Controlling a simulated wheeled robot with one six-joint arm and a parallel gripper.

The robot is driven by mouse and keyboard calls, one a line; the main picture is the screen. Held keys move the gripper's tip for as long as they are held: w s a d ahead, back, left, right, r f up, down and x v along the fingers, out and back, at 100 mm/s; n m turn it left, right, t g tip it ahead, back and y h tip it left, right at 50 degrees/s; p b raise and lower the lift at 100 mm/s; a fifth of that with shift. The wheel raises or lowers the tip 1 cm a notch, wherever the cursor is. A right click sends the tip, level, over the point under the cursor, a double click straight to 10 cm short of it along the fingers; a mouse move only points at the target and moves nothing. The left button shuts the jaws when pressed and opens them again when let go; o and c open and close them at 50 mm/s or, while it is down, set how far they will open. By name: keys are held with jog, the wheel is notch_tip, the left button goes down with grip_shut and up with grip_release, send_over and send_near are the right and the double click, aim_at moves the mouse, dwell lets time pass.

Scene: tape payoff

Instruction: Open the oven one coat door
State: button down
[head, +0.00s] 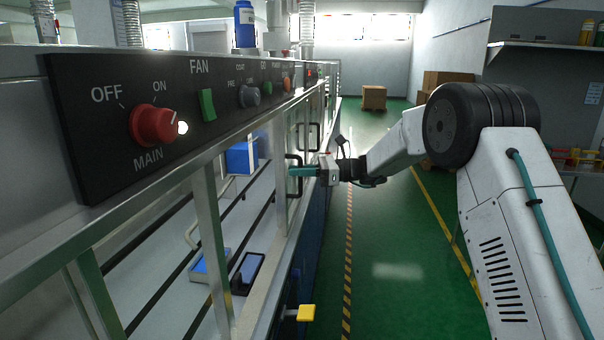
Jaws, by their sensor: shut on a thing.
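The long machine on the left has framed, see-through doors along its side. A black bar handle (291,176) stands on one of these door frames (281,150). My arm reaches in from the right. A second black handle (315,137) shows farther along the machine. I cannot read any label naming the door, and the panel looks in line with the machine's side.
A control panel (185,95) with a red main knob (153,125) runs above the doors. A yellow pedal-like part (306,313) juts out low by the machine. The green aisle floor (390,235) is clear. Boxes (374,97) stand far back.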

jog(key=shift+w, duration=0.15)
jog(key=c, duration=1.5)
grip_release()
jog(key=shift+c, duration=0.2)
jog(key=shift+d, duration=0.15)
jog(key=shift+d, duration=0.1)
jog(key=d, duration=0.7)
jog(key=shift+s+d, duration=0.2)
jog(key=shift+d, duration=0.1)
